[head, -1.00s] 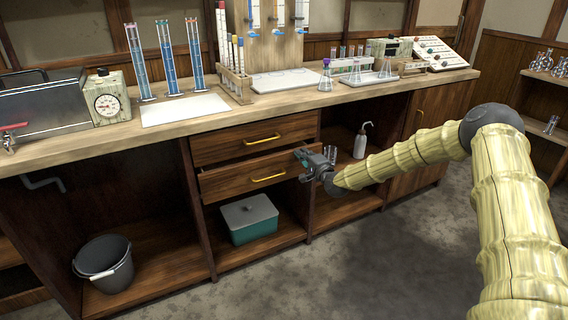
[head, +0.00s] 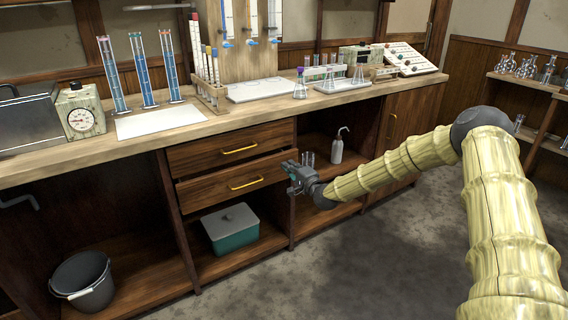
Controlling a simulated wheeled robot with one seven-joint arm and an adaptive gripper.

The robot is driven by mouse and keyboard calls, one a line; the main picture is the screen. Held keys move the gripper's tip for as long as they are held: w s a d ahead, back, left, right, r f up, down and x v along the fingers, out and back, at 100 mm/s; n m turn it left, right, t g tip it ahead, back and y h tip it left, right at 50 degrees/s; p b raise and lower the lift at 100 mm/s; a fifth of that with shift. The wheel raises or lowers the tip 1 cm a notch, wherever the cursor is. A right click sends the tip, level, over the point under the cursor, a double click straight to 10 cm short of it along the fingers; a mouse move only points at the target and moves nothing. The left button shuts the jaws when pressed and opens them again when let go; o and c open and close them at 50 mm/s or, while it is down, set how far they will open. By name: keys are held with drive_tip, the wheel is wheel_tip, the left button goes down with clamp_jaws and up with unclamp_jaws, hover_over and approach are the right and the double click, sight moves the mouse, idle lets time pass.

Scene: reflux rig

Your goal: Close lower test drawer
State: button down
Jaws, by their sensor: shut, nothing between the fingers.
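The lower drawer (head: 215,189) is dark wood with a yellow bar handle (head: 246,184). It stands slightly out from the cabinet, below the upper drawer (head: 215,155), which looks closed. My gripper (head: 291,172) is shut and empty. It is at the right end of the lower drawer, to the right of the handle. I cannot tell whether it touches the drawer front.
A teal box with a grey lid (head: 231,229) sits on the shelf below the drawers. A grey bucket (head: 84,282) stands in the left bay. A white wash bottle (head: 337,148) stands in the right bay. Glassware lines the worktop (head: 190,120) above. The floor in front is clear.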

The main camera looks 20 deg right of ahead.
sight(249, 184)
drive_tip(key=s, duration=0.7)
drive_tip(key=shift+d+p, duration=0.25)
drive_tip(key=shift+p, duration=0.15)
drive_tip(key=c, duration=2)
unclamp_jaws()
drive_tip(key=shift+s+f, duration=0.1)
drive_tip(key=shift+s, duration=0.15)
drive_tip(key=o, duration=0.5)
drive_tip(key=a+f, duration=0.1)
drive_tip(key=a, duration=0.3)
drive_tip(key=a+f+g+b, duration=0.1)
drive_tip(key=a, duration=0.4)
drive_tip(key=a+f+g, duration=0.1)
drive_tip(key=a, duration=0.4)
drive_tip(key=shift+a+f, duration=0.1)
drive_tip(key=shift+f, duration=0.2)
drive_tip(key=shift+c, duration=0.2)
drive_tip(key=b+x, duration=0.1)
drive_tip(key=x, duration=0.9)
drive_tip(key=shift+w+a+f+b, duration=0.1)
drive_tip(key=shift+w+f+b, duration=0.15)
drive_tip(key=shift+w+b, duration=0.15)
clamp_jaws()
